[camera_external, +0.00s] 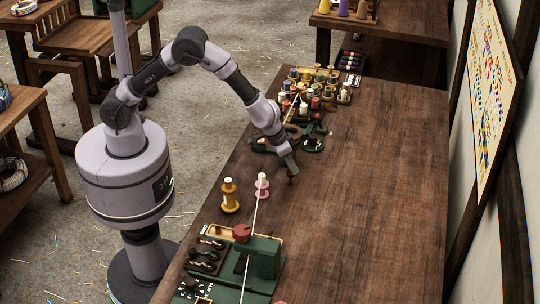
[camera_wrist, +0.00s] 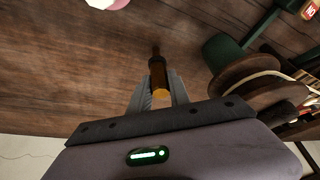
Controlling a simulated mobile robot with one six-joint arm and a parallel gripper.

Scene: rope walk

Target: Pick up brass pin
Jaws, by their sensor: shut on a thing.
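My gripper (camera_external: 291,170) is low over the middle of the dark wooden bench. In the wrist view its two grey fingers (camera_wrist: 158,92) are closed around the brass pin (camera_wrist: 158,80). The pin shows a golden near end and a darker brown far part sticking out beyond the fingertips. In the external view only a small dark brown bit shows below the fingertips. Whether the pin touches the bench top is not clear.
A yellow spool (camera_external: 230,196) and a pink spool (camera_external: 262,188) stand nearer on the bench (camera_external: 375,190). A pale cord runs to a green fixture (camera_external: 265,262). A green stand (camera_external: 313,144) and crowded spools lie just beyond my gripper. The bench's right side is clear.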

